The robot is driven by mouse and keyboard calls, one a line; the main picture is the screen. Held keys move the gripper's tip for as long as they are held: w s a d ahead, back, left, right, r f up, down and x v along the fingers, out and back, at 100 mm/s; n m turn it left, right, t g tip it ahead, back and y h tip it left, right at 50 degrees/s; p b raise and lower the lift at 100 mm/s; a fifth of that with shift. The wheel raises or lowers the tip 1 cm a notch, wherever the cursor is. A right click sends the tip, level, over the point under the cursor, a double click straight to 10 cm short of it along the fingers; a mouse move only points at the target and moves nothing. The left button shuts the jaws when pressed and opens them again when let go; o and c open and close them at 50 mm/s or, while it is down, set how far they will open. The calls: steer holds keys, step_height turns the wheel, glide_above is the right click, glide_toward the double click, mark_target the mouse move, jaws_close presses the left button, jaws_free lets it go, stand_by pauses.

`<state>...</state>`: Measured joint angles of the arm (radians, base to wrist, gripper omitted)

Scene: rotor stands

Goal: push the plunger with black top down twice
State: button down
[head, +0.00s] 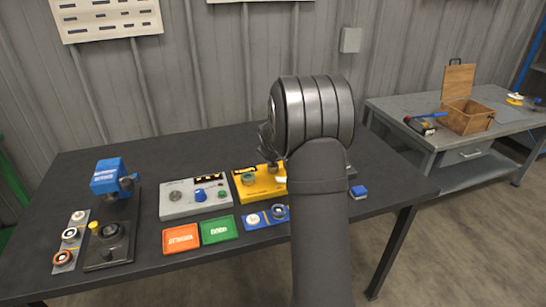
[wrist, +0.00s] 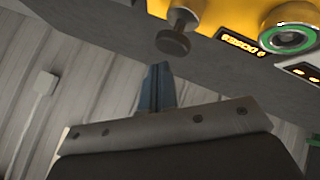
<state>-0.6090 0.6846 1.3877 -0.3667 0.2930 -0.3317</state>
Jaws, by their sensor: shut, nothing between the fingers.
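A plunger with a dark round top (wrist: 174,40) on a short stem stands out from a yellow box (wrist: 225,12) in the wrist view. The yellow box (head: 262,194) sits mid-table in the head view, partly behind my arm; I cannot make out the plunger clearly there. My gripper (wrist: 157,70) is shut and empty in the wrist view. Its blue-grey fingertips appear just beside the plunger top, with a visible gap between them. In the head view my wrist and arm hide most of the gripper.
The yellow box also carries a green-ringed round part (wrist: 290,40) and an amber display (wrist: 242,44). A grey control box (head: 195,197), orange tray (head: 182,238), green tray (head: 219,229) and blue panel (head: 265,217) lie nearby. A blue-headed device (head: 110,177) stands left.

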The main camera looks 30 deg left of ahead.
steer(key=shift+f, duration=0.15)
stand_by(0.7)
steer(key=shift+f, duration=0.3)
steer(key=shift+f, duration=1.15)
stand_by(1.0)
stand_by(0.4)
steer(key=shift+r, duration=1.6)
steer(key=shift+r, duration=2.5)
steer(key=shift+r, duration=1.9)
